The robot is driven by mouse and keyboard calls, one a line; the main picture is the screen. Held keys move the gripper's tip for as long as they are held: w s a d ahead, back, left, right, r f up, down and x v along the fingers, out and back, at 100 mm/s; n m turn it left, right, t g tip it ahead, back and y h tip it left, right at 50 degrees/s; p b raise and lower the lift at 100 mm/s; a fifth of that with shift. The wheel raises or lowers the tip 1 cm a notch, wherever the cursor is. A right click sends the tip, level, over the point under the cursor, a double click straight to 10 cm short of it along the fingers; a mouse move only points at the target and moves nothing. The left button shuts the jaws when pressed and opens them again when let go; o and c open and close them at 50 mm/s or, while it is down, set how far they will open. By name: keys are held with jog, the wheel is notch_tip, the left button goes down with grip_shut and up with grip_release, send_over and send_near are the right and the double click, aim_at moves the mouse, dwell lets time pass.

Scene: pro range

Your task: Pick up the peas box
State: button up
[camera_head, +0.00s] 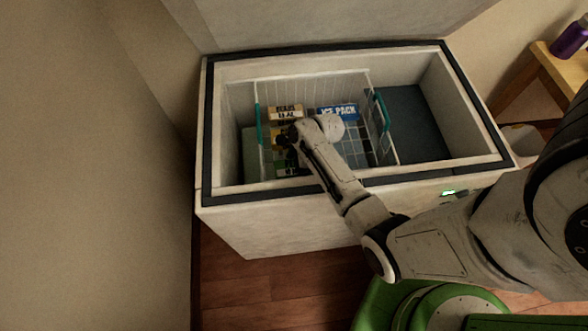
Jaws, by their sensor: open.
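My gripper (284,141) reaches down into the wire basket (309,80) inside the open chest freezer (225,178). Its dark fingers are small in this view and are over a yellow box (277,131) at the left of the basket. The gripper and wrist hide much of what lies below. A box with green on it (287,172) shows partly at the front left of the basket; it may be the peas box, but its label is not readable. I see no hold on any box.
A pale box with dark lettering (286,113) and a blue ice pack (337,112) lie at the back of the basket. Teal handles (383,108) stand at the basket's sides. The freezer's right part (415,115) looks empty. A wooden stool (545,75) stands at right.

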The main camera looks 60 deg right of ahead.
jog(key=shift+w+f, duration=0.1)
jog(key=shift+f, duration=0.2)
jog(key=shift+c, duration=0.3)
jog(key=c, duration=1.2)
